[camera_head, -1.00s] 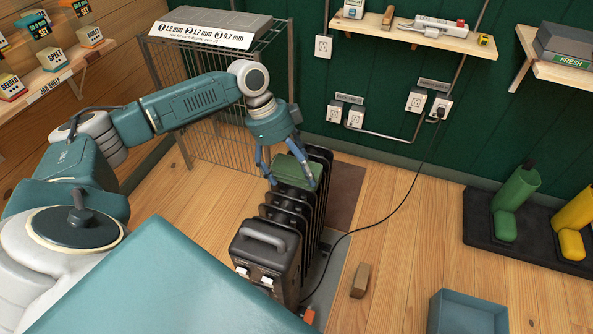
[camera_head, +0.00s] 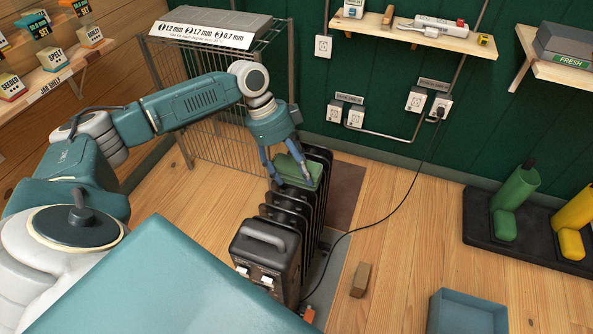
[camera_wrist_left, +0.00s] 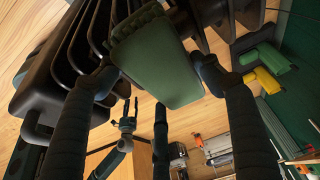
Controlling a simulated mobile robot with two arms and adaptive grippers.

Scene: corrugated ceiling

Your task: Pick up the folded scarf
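The folded scarf (camera_head: 302,172) is a green, thick, rounded bundle at the far end of the black finned heater's top (camera_head: 285,213). My left gripper (camera_head: 290,174) comes down over it, its fingers against opposite sides. I cannot tell whether the scarf still touches the fins. My right gripper (camera_wrist_left: 130,108) shows small and distant in the left wrist view, its fingers apart and empty; it is outside the head view.
A wire rack (camera_head: 205,130) stands left of the heater. A black cable (camera_head: 385,225) runs from the heater to a wall socket. A wooden block (camera_head: 360,280) and a blue bin (camera_head: 466,314) are on the floor at right.

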